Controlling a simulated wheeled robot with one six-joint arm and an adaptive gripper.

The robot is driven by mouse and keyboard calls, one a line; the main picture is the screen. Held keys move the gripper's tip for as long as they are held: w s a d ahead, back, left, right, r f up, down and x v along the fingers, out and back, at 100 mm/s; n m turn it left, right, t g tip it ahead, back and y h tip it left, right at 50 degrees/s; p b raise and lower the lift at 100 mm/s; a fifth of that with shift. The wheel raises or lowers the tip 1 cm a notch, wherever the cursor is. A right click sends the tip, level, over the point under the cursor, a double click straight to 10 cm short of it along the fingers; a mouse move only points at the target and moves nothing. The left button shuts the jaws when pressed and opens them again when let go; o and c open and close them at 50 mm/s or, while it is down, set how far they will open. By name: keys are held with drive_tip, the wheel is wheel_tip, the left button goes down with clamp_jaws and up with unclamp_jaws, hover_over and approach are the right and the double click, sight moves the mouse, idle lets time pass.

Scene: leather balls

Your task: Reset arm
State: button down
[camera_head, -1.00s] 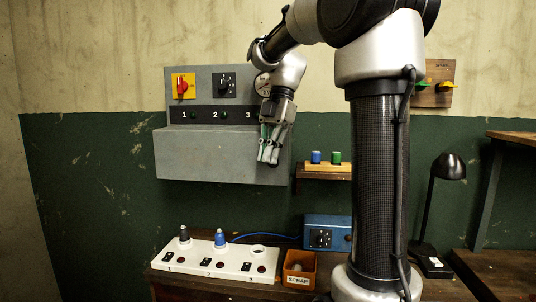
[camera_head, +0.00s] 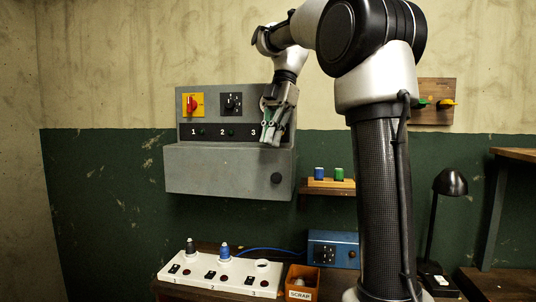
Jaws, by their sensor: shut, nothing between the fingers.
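My gripper (camera_head: 271,134) hangs pointing down in front of the right part of the grey wall panel (camera_head: 225,170). It is shut and empty. It covers part of the panel's right side near the number 3. My arm comes down to it from the upper right, from my column at the right of the middle.
A white socket strip (camera_head: 222,276) with a black and a blue plug stands on the bench. Beside it are an orange scrap bin (camera_head: 301,283) and a blue box (camera_head: 333,249). A small shelf (camera_head: 328,186) holds blue and green pieces. A black lamp (camera_head: 450,183) stands right.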

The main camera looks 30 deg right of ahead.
drive_tip(key=s+d+f+m+t+h, duration=0.1)
drive_tip(key=s+f+m+t+h, duration=0.1)
drive_tip(key=s+f+m, duration=0.7)
drive_tip(key=s+d+f+m+t+h, duration=0.1)
drive_tip(key=s+f+m+t, duration=0.2)
drive_tip(key=s+f+m, duration=0.7)
drive_tip(key=s+m, duration=0.1)
drive_tip(key=m, duration=0.2)
drive_tip(key=shift+d+f+t+h, duration=0.25)
drive_tip(key=shift+f+t+h, duration=0.05)
drive_tip(key=shift+h, duration=0.1)
